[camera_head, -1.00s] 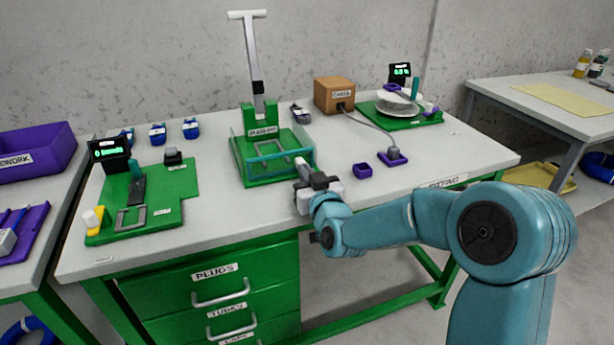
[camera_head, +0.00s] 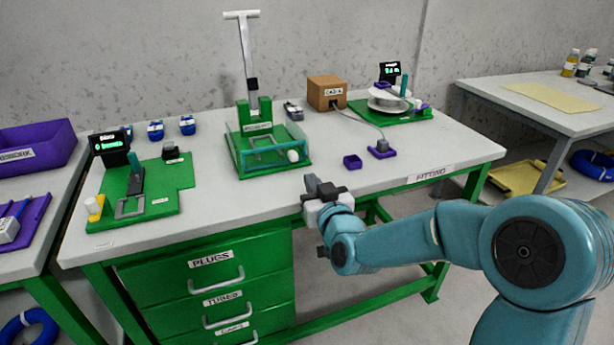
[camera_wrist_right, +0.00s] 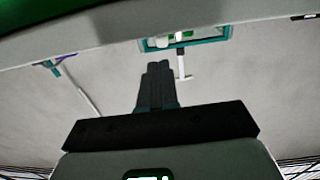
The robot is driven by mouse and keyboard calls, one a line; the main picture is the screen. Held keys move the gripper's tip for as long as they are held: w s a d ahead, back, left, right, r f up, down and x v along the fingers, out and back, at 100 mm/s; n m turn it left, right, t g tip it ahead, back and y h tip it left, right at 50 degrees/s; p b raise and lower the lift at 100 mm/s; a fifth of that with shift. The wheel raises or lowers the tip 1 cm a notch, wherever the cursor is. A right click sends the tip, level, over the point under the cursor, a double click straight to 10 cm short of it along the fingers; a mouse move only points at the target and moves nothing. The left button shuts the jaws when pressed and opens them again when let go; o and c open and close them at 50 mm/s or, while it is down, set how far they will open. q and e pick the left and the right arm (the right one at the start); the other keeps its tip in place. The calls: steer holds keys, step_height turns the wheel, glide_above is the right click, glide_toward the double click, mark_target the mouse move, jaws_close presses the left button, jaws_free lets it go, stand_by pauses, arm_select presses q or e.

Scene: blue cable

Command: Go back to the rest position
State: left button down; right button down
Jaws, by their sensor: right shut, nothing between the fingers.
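My right gripper (camera_head: 313,180) is in front of the fitting table's front edge, apart from the green fixture. Its dark fingers (camera_wrist_right: 158,85) are together in the right wrist view, with nothing between them. The green fixture (camera_head: 270,170) has clear walls and a tall grey T-handled post (camera_head: 247,50). A white rounded piece (camera_head: 293,155) shows at its front right corner. My left gripper is not in view.
The fitting table (camera_head: 215,205) has its front edge close behind my right gripper. A green board (camera_head: 165,205) lies at its left. A brown box (camera_head: 326,92) and a purple block (camera_head: 352,162) stand right of the fixture. Drawers (camera_head: 212,280) are below.

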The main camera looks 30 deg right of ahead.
steer(key=v, duration=0.5)
steer(key=s+a+f+n+g+y, duration=0.1)
steer(key=a+f+g+y, duration=0.4)
steer(key=f, duration=0.8)
steer(key=s+a+f+n+g+y, duration=0.15)
steer(key=a+f, duration=0.55)
steer(key=f, duration=0.7)
steer(key=s+a+f+g+y, duration=0.1)
steer(key=s+a+f+g, duration=0.25)
steer(key=s+f, duration=0.2)
steer(key=s+a+f+m+g, duration=0.1)
steer(key=s+a+f+g, duration=0.25)
steer(key=s, duration=0.35)
steer(key=s+a+f+g+y, duration=0.1)
steer(key=s+a+f+g, duration=0.3)
steer(key=s, duration=0.3)
step_height(320, 180, up, 23)
steer(key=p, duration=2.4)
steer(key=shift+w+d, duration=0.2)
steer(key=shift+d, duration=0.2)
steer(key=shift+m+t, duration=0.25)
